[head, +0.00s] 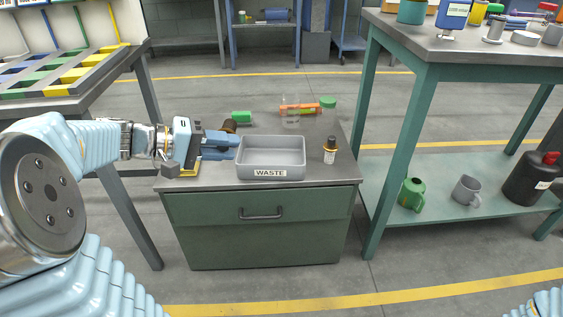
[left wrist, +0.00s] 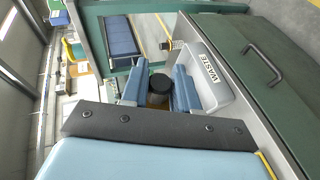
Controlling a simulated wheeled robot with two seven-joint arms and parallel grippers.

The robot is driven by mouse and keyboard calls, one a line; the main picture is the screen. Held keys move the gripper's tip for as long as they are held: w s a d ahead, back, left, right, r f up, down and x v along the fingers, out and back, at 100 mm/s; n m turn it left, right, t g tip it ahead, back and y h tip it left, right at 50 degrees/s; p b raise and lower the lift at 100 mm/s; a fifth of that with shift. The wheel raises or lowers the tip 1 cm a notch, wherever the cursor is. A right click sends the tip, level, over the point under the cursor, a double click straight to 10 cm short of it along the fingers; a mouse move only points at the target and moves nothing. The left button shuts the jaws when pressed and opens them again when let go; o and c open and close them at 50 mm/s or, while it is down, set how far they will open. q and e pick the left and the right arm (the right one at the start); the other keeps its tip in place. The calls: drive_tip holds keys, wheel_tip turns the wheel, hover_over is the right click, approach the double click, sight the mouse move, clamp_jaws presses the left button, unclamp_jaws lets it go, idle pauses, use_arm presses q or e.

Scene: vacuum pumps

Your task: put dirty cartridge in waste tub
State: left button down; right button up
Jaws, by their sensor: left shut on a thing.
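The grey waste tub (head: 271,171), labelled WASTE, stands on top of a green cabinet; in the left wrist view the tub (left wrist: 213,88) is right of the fingers. My left gripper (head: 222,146) is just left of the tub, low over the cabinet top. It is shut on a dark brown cylinder with a black top, which looks like the dirty cartridge (head: 229,126). In the left wrist view the cartridge (left wrist: 158,86) is between the two blue fingers. Its lower part is mostly hidden. My right gripper is not in view.
On the cabinet top are a green piece (head: 242,117), an orange and clear part (head: 299,108), a green cap (head: 328,101) and a small dark bottle (head: 330,150) right of the tub. A grey block (head: 170,168) sits at the left edge. A teal bench (head: 430,50) stands right.

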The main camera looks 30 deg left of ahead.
use_arm(q)
drive_tip(key=shift+w+d+r, duration=0.15)
drive_tip(key=shift+w+r, duration=0.05)
drive_tip(key=shift+r, duration=0.05)
drive_tip(key=w+d+f+b, duration=0.1)
drive_tip(key=w+d+f, duration=0.1)
drive_tip(key=w+f, duration=1)
drive_tip(key=shift+w+d+f, duration=0.2)
drive_tip(key=shift+w+f, duration=0.1)
drive_tip(key=shift+w, duration=0.25)
drive_tip(key=shift+f+b, duration=0.65)
drive_tip(key=shift+b, duration=0.2)
drive_tip(key=c, duration=1.1)
unclamp_jaws()
